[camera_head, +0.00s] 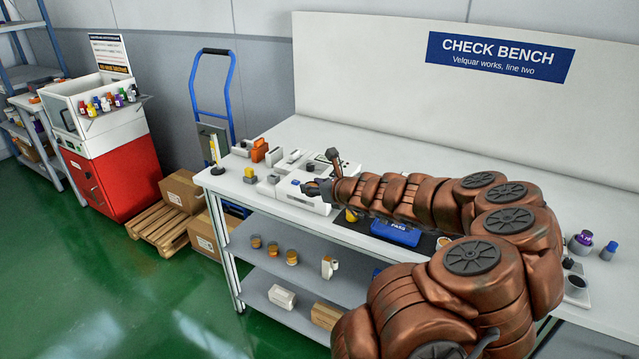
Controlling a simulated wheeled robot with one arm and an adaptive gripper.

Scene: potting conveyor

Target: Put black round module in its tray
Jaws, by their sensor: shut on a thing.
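My arm reaches in from the lower right over the white bench. My gripper (319,187) is at its far end, low over the white equipment at the bench's left part. It is shut on a small dark thing at its tip, which looks like the black round module; its shape is mostly hidden by the fingers. Which holder is the module's tray cannot be told. A white fixture block (301,199) lies just below and left of my gripper.
Purple (581,243) and blue bottles stand at right. The lower shelf (262,280) holds jars and boxes. The bench behind my arm is mostly clear.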

